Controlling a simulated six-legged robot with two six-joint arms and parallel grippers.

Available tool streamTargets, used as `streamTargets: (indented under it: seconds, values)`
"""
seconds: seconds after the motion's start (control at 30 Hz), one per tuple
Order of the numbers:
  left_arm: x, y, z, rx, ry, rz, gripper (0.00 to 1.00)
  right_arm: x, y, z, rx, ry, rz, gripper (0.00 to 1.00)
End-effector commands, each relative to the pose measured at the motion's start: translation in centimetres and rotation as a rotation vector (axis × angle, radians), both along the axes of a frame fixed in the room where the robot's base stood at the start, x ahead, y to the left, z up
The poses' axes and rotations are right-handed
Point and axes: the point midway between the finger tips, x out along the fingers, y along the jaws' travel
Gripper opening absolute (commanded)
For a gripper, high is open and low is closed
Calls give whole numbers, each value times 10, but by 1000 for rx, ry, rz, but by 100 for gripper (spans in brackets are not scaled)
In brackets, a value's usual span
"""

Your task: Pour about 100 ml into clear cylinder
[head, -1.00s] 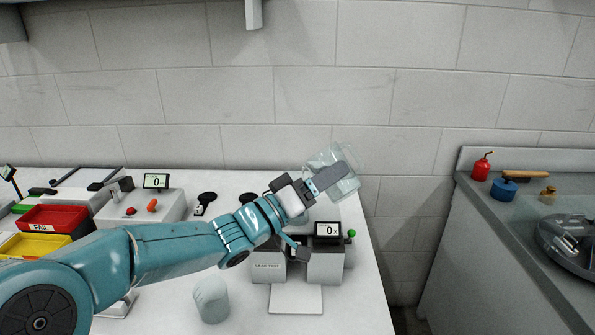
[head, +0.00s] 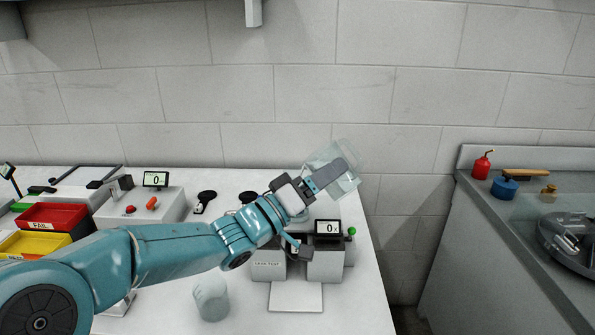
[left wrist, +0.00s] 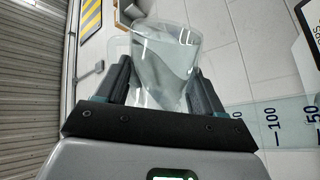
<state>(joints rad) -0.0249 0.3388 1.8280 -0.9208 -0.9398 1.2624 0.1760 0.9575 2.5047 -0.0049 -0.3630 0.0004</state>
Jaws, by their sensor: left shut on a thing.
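My left gripper (head: 322,181) is shut on a clear vessel (head: 345,172), held tilted above the back right of the bench, near the wall. In the left wrist view the vessel (left wrist: 165,55) sits between the two fingers; a greyish area shows inside it, but I cannot tell the liquid level. A clear cylinder (head: 211,300) stands upright on the bench at the front, well left of and nearer than the held vessel. A see-through strip with marks 100 and 50 (left wrist: 285,120) shows at the right of the wrist view; I cannot tell what it belongs to.
A grey leak-test device (head: 325,262) with a display reading 0 stands below the gripper. Red (head: 55,217) and yellow (head: 32,244) trays lie at left. Another 0 display (head: 156,180) stands behind. A gap separates the bench from the right-hand counter (head: 490,240).

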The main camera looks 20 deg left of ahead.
Motion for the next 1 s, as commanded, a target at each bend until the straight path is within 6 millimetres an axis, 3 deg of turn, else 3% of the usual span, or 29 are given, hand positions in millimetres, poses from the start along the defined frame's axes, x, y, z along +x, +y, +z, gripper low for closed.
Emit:
streamTargets:
  seconds: [1.0]
  values:
    - [0,0,1,-110,48,-1,29,0,0,0,0,0,0,43]
